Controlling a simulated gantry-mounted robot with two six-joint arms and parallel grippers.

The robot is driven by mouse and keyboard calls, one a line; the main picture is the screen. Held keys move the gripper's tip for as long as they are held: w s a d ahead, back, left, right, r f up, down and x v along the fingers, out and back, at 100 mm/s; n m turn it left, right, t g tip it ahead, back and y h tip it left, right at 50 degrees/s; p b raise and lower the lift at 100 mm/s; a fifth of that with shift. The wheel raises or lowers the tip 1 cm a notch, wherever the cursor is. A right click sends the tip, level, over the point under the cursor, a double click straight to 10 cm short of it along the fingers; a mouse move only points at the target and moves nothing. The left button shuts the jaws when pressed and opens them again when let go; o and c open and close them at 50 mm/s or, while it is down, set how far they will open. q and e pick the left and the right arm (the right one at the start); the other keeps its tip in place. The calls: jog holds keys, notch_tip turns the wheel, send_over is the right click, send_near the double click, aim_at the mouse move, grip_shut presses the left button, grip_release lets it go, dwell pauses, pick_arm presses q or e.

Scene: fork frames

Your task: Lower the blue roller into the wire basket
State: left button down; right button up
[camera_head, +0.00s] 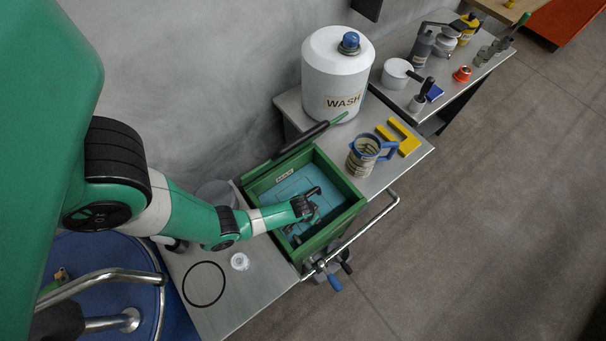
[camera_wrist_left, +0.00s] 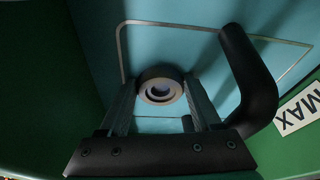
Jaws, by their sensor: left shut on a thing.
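My left gripper (camera_head: 308,213) reaches down inside the green tank (camera_head: 346,214). In the left wrist view its two fingers (camera_wrist_left: 160,105) are shut on a round piece, seen end-on. This appears to be the roller (camera_wrist_left: 160,88); its end shows a grey ring in a dark rim, and no blue shows on it. Thin wire of the basket (camera_wrist_left: 180,25) outlines a rectangle against the light-blue tank interior. A thick black bent handle (camera_wrist_left: 252,75) rises close to the right of the fingers. How deep the roller sits is not clear. My right gripper is not in view.
The green tank walls stand close around the gripper, with a MAX label (camera_wrist_left: 297,113) on one. A blue-handled jug (camera_head: 364,158), a yellow bracket (camera_head: 400,137) and a white WASH drum (camera_head: 337,75) stand beyond. A black ring (camera_head: 204,263) lies on the near bench.

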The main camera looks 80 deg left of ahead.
pick_arm(q)
jog(key=shift+f+b, duration=0.4)
jog(key=shift+f, duration=0.05)
dwell(0.4)
grip_release()
jog(key=p+v, duration=1)
jog(key=v, duration=0.1)
jog(key=shift+r, duration=0.3)
